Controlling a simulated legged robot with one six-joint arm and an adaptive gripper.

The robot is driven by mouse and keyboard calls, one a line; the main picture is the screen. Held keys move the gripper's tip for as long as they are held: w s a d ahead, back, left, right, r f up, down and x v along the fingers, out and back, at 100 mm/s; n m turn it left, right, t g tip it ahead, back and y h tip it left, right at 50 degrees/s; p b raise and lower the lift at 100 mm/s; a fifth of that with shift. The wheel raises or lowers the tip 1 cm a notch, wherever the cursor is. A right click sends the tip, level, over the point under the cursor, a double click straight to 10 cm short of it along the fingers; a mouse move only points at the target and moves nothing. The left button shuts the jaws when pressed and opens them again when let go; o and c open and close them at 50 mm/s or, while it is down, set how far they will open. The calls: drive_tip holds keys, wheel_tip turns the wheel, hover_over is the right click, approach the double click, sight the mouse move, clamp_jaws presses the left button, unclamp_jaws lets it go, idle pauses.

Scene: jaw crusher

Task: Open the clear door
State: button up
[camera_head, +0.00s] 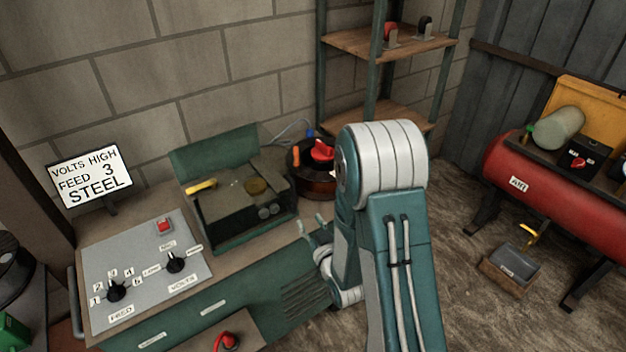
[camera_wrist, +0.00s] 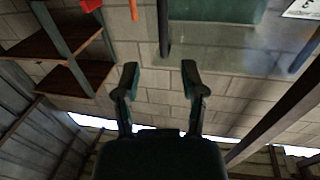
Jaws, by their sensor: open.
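A green box (camera_head: 222,240) with a raised green back panel (camera_head: 215,150) stands on the bench. A dark, see-through-looking cover with a yellow handle (camera_head: 200,186) lies over its top; I take this for the clear door (camera_head: 225,205), and it looks closed. Its edges are hard to make out. My gripper (camera_head: 314,232) is to the right of the box, apart from it and partly hidden by my arm. In the wrist view my gripper (camera_wrist: 160,72) is open and empty, its two fingers apart with block wall behind. The yellow handle is not clear there.
A control panel (camera_head: 140,255) with two knobs and a red switch is left of the box, below a sign (camera_head: 90,175). A round dark unit with a red knob (camera_head: 321,151) stands behind my arm. Shelves (camera_head: 390,42) and a red tank (camera_head: 520,165) are farther right.

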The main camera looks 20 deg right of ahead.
sight(295, 198)
drive_tip(key=w, duration=0.7)
drive_tip(key=w+a, duration=0.1)
drive_tip(key=w, duration=0.2)
drive_tip(key=shift+w+a, duration=0.1)
drive_tip(key=shift+w, duration=0.15)
drive_tip(key=shift+w+a, duration=0.1)
drive_tip(key=shift+a, duration=0.35)
drive_tip(key=shift+d, duration=0.1)
clamp_jaws()
drive_tip(key=shift+d, duration=0.15)
